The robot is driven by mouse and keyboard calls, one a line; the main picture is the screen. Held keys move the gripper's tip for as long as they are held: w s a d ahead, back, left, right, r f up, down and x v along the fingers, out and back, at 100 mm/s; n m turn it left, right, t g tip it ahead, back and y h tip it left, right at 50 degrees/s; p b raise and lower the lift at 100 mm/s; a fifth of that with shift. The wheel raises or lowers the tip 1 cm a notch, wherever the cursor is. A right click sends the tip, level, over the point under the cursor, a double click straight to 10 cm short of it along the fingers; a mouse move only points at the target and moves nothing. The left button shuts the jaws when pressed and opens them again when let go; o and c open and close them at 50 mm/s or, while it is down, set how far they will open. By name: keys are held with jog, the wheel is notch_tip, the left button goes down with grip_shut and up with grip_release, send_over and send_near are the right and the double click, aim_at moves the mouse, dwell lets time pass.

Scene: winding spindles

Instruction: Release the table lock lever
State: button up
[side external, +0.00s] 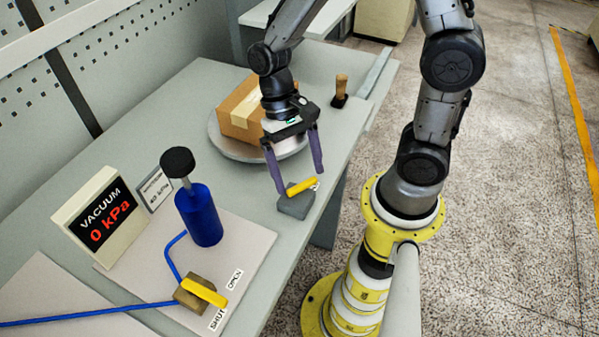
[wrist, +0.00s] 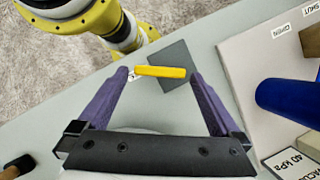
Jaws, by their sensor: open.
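The table lock lever is a yellow handle (side external: 302,186) on a grey block (side external: 295,207) near the front edge of the table. My gripper (side external: 300,182) is open, its two purple fingers reaching down on either side of the lever. In the wrist view the yellow lever (wrist: 160,71) lies crosswise between the fingertips (wrist: 158,74), one finger near each end. The grey block shows behind it (wrist: 175,65). I cannot tell whether either finger touches the lever. A small white label sits by one end, partly hidden.
A cardboard box (side external: 241,110) sits on a round turntable (side external: 213,134) behind my gripper. A blue cylinder (side external: 203,217), a yellow valve handle (side external: 204,292) and a vacuum display (side external: 98,222) reading 0 kPa stand at left. A wooden-handled stamp-like tool (side external: 341,88) stands at the back.

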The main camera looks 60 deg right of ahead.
jog(key=shift+s+a+f, duration=0.1)
jog(key=shift+s+f, duration=0.1)
jog(key=shift+f, duration=0.25)
jog(key=c, duration=1.1)
jog(key=shift+w+n+h, duration=0.3)
jog(key=shift+n+h, duration=0.2)
jog(key=shift+n, duration=0.7)
jog(key=o, duration=1.1)
jog(key=shift+r, duration=0.1)
